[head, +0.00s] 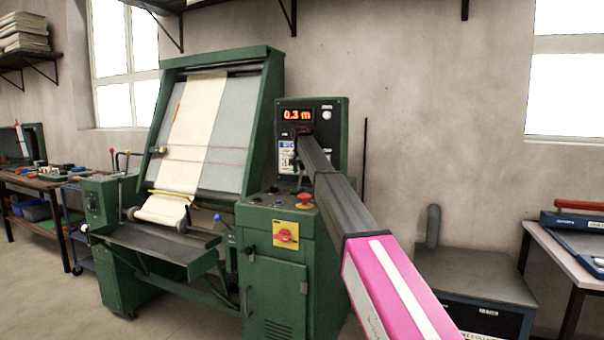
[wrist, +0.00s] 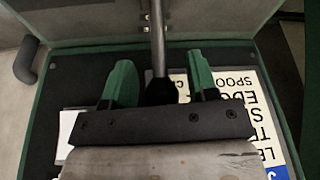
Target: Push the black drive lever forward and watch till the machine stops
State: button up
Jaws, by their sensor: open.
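The black drive lever (wrist: 159,45) shows in the wrist view as a dark rod with a thicker black end. My gripper (wrist: 161,68) is open, with one green finger on each side of the lever and a visible gap to each. In the head view my gripper (head: 296,150) is in front of the machine's control box, and the lever cannot be made out clearly there. The green machine (head: 262,110) has a sloped panel with a cream cloth strip (head: 196,130) over it. Its red display (head: 297,115) reads 0.3 m.
A red mushroom button (head: 305,198) and a red-yellow rotary switch (head: 286,234) are on the cabinet below my arm. A printed label plate (wrist: 262,110) lies behind the fingers. A grey-topped cabinet (head: 470,275) stands at right, a tool bench (head: 35,182) at left.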

jog(key=v, duration=0.9)
jog(key=shift+r, duration=0.35)
jog(key=shift+s, duration=0.15)
